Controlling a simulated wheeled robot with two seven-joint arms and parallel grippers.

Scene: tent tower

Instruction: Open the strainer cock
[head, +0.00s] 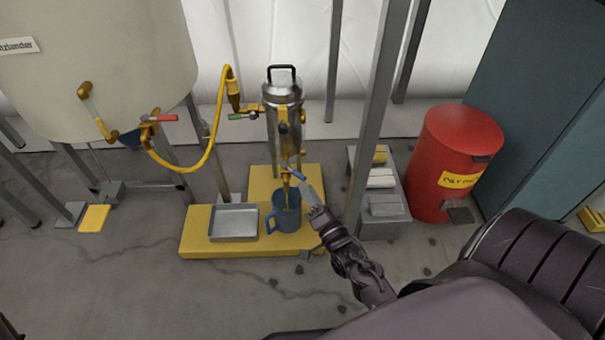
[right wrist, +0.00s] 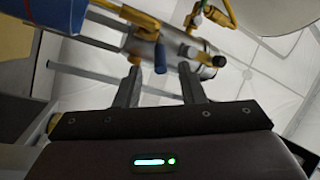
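The strainer (head: 284,115) is a silver upright cylinder with a black top handle, on a yellow base. A blue-handled cock (head: 295,173) is low on its front, above a blue mug (head: 288,215). A green-handled cock (head: 242,116) is on the yellow fitting at its upper left. My right gripper (head: 306,191) is just below and right of the blue handle. In the right wrist view, its fingers (right wrist: 160,84) are apart and empty, with the blue handle (right wrist: 160,57) ahead between them; contact is not seen. My left gripper is not in view.
A metal tray (head: 234,237) lies left of the mug. A yellow hose (head: 213,140) links the tank (head: 95,60), which has a red-handled valve (head: 163,118), to the strainer. A grey post (head: 371,120), a stand and a red bin (head: 455,150) are on the right.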

